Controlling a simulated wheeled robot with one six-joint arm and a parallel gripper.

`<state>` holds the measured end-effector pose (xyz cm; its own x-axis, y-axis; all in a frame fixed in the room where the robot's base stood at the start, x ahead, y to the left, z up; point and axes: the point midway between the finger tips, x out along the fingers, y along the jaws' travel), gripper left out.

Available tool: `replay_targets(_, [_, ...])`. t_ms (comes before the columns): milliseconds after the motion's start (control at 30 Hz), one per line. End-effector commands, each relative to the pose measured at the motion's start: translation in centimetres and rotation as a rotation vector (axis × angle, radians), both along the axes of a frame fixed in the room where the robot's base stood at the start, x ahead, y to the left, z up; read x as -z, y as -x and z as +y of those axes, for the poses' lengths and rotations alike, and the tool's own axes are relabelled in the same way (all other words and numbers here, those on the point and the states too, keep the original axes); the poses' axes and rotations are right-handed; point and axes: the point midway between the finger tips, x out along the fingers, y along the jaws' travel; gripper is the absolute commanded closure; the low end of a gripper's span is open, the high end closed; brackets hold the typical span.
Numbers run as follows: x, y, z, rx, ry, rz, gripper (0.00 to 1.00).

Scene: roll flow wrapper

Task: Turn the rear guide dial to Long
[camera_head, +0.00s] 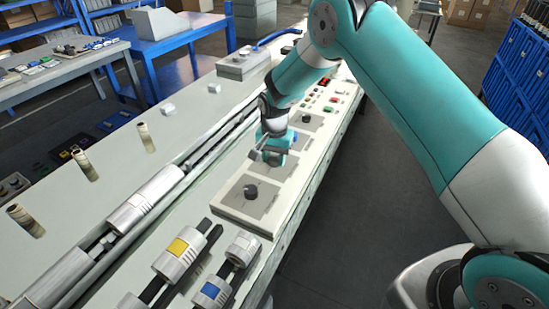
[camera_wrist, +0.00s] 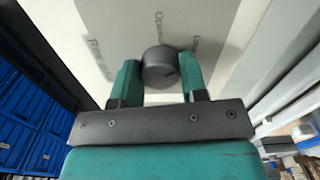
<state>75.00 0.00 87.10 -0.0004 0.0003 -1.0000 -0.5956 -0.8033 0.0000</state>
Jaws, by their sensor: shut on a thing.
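My gripper (camera_head: 273,156) reaches down onto the control panel in the head view, over the middle of a row of dial plates. In the wrist view my gripper (camera_wrist: 160,80) is shut on a dark round dial (camera_wrist: 159,62), with one teal finger on each side. The dial has a thin pointer line, which seems to point toward the lower right in that view. Blurred labels are printed around the dial; I cannot read them surely. In the head view this dial is hidden by my gripper.
A nearer black dial (camera_head: 251,191) and a farther black dial (camera_head: 306,118) sit on their own plates in the same row. Small coloured buttons (camera_head: 328,97) lie beyond. The floor at right is clear.

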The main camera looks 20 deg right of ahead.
Motion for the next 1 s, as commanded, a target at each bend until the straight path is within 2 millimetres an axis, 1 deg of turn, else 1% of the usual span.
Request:
replay_targets(500, [-0.08,-0.07,-0.11,0.020,0.001,-0.002,0.84])
replay_targets(533, [-0.08,-0.07,-0.11,0.019,0.001,-0.002,0.53])
replay_targets(567, [-0.08,-0.07,-0.11,0.019,0.001,-0.002,0.46])
replay_targets(600, [-0.08,-0.06,-0.11,0.019,0.001,-0.002,0.37])
replay_targets(633, [-0.07,-0.06,-0.10,0.019,0.001,-0.002,0.35])
replay_targets(867, [-0.05,-0.03,-0.05,0.017,0.001,-0.001,0.35])
replay_targets(1000, [-0.79,-0.07,-0.02,0.017,0.000,-0.002,0.35])
